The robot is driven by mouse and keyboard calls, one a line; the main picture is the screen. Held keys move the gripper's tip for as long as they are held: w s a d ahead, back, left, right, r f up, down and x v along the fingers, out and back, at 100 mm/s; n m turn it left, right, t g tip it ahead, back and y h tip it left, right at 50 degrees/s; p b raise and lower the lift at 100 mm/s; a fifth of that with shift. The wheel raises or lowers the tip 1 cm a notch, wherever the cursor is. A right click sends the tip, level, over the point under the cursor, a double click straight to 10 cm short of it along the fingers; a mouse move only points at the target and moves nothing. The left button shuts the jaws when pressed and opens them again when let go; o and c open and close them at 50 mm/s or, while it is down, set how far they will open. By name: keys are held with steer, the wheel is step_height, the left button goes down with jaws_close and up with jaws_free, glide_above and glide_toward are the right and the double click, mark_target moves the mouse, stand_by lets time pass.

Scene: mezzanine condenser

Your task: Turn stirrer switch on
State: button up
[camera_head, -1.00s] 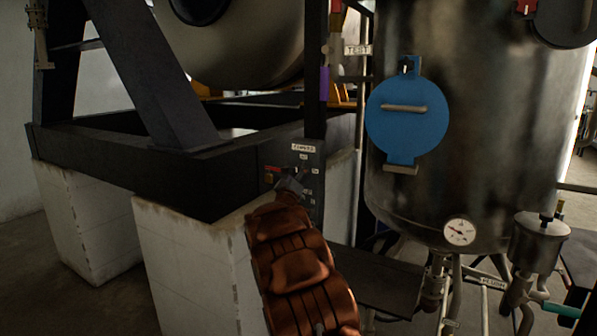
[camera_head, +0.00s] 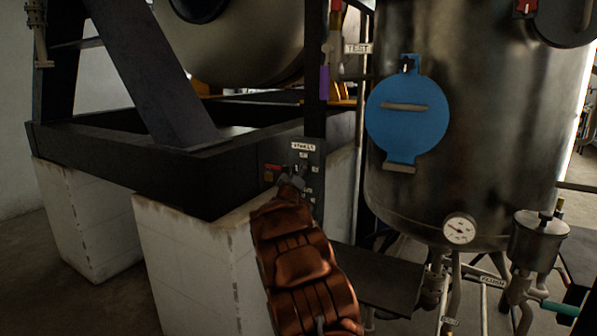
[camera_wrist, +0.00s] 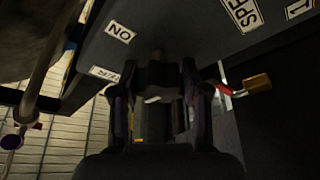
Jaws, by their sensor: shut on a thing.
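The dark control panel (camera_head: 318,188) is on the black frame, left of the steel tank. It carries a white label (camera_head: 303,147) at its top and smaller labels below. My gripper (camera_head: 294,182) is at the panel front, under the labels.
A red handle with a yellow block (camera_wrist: 245,86) sticks out close to the fingers. The steel tank (camera_head: 480,120) with a blue round cover (camera_head: 407,118) stands to the right. White block piers (camera_head: 185,255) are below the black frame (camera_head: 110,165).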

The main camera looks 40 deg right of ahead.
steer(key=c, duration=0.5)
steer(key=shift+m, duration=0.4)
steer(key=m+g+h, duration=0.1)
steer(key=m, duration=0.1)
steer(key=m+g+h+b, duration=0.1)
steer(key=m, duration=0.2)
steer(key=shift+f, duration=0.15)
steer(key=shift+o, duration=0.2)
steer(key=m+g+h+b, duration=0.1)
steer(key=m+g, duration=0.1)
steer(key=m, duration=0.3)
steer(key=shift+a, duration=0.1)
steer(key=m+g, duration=0.2)
steer(key=m, duration=0.2)
steer(key=m+g+h, duration=0.1)
steer(key=m+g, duration=0.1)
steer(key=m, duration=0.2)
steer(key=shift+r+g, duration=0.2)
steer(key=shift+g, duration=0.1)
steer(key=m+g+p, duration=0.1)
steer(key=m, duration=0.2)
steer(key=m+g+p, duration=0.1)
steer(key=m, duration=0.2)
steer(key=shift+r+g+y, duration=0.1)
steer(key=shift+g+y, duration=0.2)
steer(key=shift+p, duration=0.3)
steer(key=shift+m, duration=0.4)
